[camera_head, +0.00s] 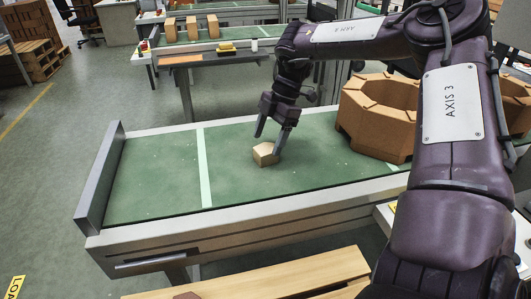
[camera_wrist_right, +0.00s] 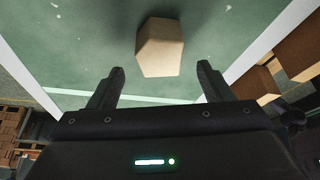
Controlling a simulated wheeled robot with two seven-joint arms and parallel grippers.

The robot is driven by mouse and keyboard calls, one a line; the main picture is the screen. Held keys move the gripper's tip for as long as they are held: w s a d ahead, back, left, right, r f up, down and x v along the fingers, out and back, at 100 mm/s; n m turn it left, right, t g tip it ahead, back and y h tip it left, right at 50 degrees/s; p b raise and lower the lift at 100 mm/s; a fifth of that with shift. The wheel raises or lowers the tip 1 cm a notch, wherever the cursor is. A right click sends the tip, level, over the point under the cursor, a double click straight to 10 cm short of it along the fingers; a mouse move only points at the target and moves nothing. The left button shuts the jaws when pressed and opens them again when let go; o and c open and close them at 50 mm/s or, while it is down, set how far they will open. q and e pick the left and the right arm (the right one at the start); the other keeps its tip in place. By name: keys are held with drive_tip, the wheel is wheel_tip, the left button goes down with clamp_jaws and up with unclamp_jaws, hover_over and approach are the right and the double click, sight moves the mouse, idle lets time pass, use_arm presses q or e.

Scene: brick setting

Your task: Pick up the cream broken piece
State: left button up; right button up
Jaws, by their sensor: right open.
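The cream broken piece (camera_head: 265,154) lies on the green surface of the bench (camera_head: 155,165), right of the pale stripe. It is a small angular block and also shows in the right wrist view (camera_wrist_right: 160,48), just beyond and between the fingertips. My right gripper (camera_head: 269,142) is open above the piece, with one finger close to the piece's right side in the head view. Both fingers show in the right wrist view (camera_wrist_right: 162,78), apart with nothing between them. Whether a finger touches the piece I cannot tell. My left gripper is not in view.
A large brown ring of blocks (camera_head: 365,130) stands at the bench's right, partly behind my right arm. A grey raised end plate (camera_head: 101,175) closes the left end. The green surface left of the stripe is clear. Another bench with blocks (camera_head: 192,32) stands behind.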

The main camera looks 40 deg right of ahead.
sight(266, 147)
drive_tip(key=x, duration=0.4)
drive_tip(key=shift+d+f, duration=0.2)
drive_tip(key=shift+d, duration=0.15)
drive_tip(key=c, duration=1.1)
